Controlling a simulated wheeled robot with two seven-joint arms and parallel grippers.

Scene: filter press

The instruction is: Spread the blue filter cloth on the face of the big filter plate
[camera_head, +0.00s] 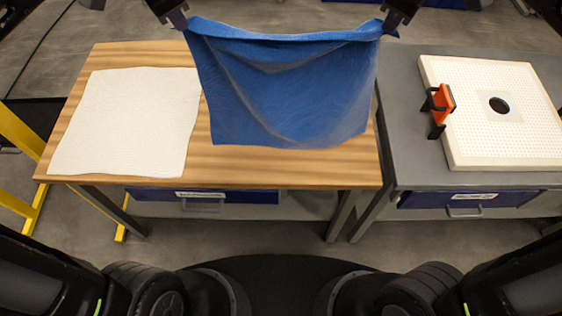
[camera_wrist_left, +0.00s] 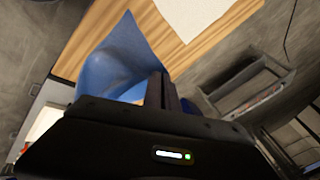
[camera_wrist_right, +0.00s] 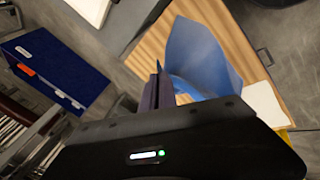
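The blue filter cloth (camera_head: 285,90) hangs between my two grippers by its upper corners, sagging a little along the top, in front of and above the wooden table. My left gripper (camera_head: 180,22) is shut on its upper left corner; the cloth also shows in the left wrist view (camera_wrist_left: 115,65). My right gripper (camera_head: 390,24) is shut on its upper right corner; the cloth also shows in the right wrist view (camera_wrist_right: 205,60). The big filter plate (camera_head: 545,135) is cream, perforated, with a dark centre hole, and lies on the grey table at the right.
A white cloth (camera_head: 125,120) lies flat on the left of the wooden table (camera_head: 300,170). An orange and black clamp (camera_head: 440,105) sits at the plate's left edge. The grey table (camera_head: 415,160) stands right beside the wooden one. A yellow frame (camera_head: 20,135) stands at the left.

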